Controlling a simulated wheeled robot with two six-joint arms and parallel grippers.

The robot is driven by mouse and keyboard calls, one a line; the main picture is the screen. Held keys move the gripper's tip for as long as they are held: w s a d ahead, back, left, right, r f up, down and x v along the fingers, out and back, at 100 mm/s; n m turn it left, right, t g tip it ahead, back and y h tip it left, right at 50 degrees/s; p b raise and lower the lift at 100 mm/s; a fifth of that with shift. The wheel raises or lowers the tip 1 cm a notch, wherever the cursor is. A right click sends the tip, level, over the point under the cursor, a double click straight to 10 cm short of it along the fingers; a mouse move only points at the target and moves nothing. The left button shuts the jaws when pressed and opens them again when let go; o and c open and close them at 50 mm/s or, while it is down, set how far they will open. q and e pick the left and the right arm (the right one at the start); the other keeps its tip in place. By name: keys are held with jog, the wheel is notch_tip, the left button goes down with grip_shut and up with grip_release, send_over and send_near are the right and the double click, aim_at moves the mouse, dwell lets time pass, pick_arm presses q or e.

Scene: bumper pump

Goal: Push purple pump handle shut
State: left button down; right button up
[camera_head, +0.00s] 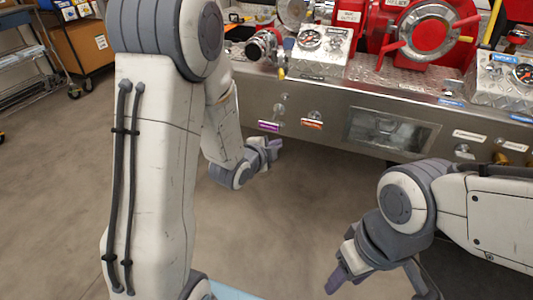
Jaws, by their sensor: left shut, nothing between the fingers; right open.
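A purple label (268,126) marks the left pull knob (279,110) on the steel front panel of the bumper. The knob is small and silver and looks like the purple pump handle; how far it sticks out is hard to tell. My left gripper (276,149) is shut and empty, just below the purple label, with its fingers pointing right and toward the panel. It appears apart from the knob. My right gripper (376,286) is open and empty, low at the right, well away from the panel.
A second knob (315,115) with an orange label (311,124) sits just right of the purple one. A recessed window (391,131) lies further right. Gauges (309,40) and a red reel (420,32) stand on top. Bare floor (285,215) lies below.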

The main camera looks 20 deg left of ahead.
pick_arm(q)
jog(key=a+f+m+t+y+b, duration=0.1)
jog(key=a+f+m+t+b, duration=0.1)
jog(key=a+f+t+b, duration=0.4)
jog(key=g+b, duration=0.1)
jog(key=b, duration=0.4)
send_near(268, 127)
jog(key=shift+m, duration=0.3)
jog(key=w, duration=0.6)
jog(key=shift+w+d+r, duration=0.1)
jog(key=shift+w+d, duration=0.1)
jog(key=shift+w, duration=0.2)
pick_arm(e)
notch_tip(268, 127, down, 14)
jog(key=shift+r, duration=0.25)
